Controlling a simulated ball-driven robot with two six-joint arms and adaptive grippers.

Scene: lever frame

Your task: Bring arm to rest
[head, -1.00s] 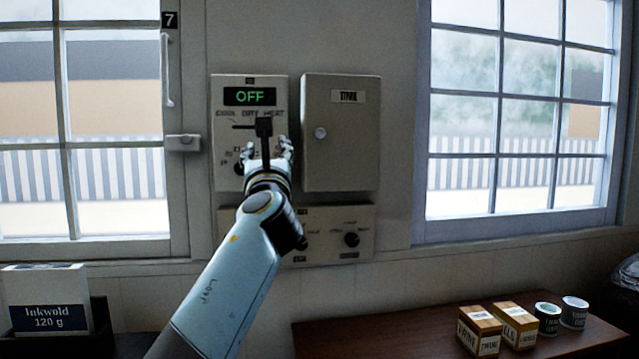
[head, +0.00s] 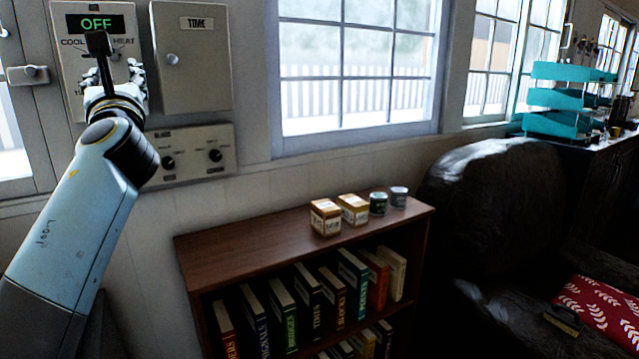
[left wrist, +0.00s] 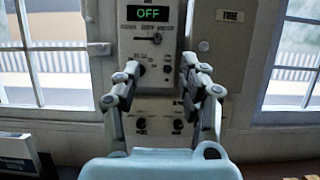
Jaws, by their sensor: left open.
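My left arm reaches up from the lower left in the head view. Its gripper (head: 112,75) is in front of a wall control panel (head: 68,45) whose green display (head: 96,22) reads OFF. In the left wrist view the two fingers of the left gripper (left wrist: 160,78) stand apart with nothing between them. The panel (left wrist: 172,50) shows beyond them, with its slider (left wrist: 155,38) below the OFF display. The gripper hides part of the panel's lower controls in the head view. My right gripper is not in view.
A grey TIME box (head: 192,65) is beside the panel, with a two-knob plate (head: 195,155) below. A bookshelf (head: 235,240) carries boxes (head: 325,217) and tins (head: 378,203). A dark armchair (head: 490,190) and teal trays (head: 553,98) stand to the right.

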